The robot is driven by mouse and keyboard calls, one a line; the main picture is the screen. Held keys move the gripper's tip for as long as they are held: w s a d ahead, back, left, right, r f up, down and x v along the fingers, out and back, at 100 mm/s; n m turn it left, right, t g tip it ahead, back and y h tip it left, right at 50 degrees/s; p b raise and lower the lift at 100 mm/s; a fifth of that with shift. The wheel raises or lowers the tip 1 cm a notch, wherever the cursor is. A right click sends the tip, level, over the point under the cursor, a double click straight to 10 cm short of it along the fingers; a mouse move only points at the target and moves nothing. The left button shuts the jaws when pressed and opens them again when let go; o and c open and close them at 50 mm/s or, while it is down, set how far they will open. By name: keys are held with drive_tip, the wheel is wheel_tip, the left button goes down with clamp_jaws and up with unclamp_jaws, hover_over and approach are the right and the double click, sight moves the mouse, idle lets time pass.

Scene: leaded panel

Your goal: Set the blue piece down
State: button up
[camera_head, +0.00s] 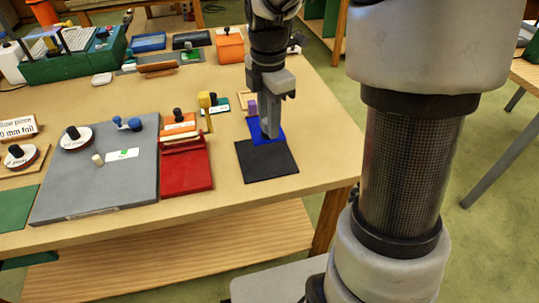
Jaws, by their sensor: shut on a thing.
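The blue piece (257,134) is a flat, deep-blue square at the right part of the table, at the rear edge of a black square mat (268,166). My gripper (270,131) points straight down at it and is shut on it; the fingers hide part of the piece. The blue piece overlaps the rear of the mat in this view. I cannot tell whether it touches the mat or the table or hangs slightly above.
A purple peg (252,108) stands close behind my gripper. The table's front edge lies close ahead of the mat.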

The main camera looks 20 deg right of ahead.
wheel_tip(320, 180, down, 10)
drive_tip(key=shift+r+b, duration=0.1)
drive_tip(key=shift+b, duration=0.7)
drive_tip(key=shift+f, duration=0.25)
drive_tip(key=o, duration=1)
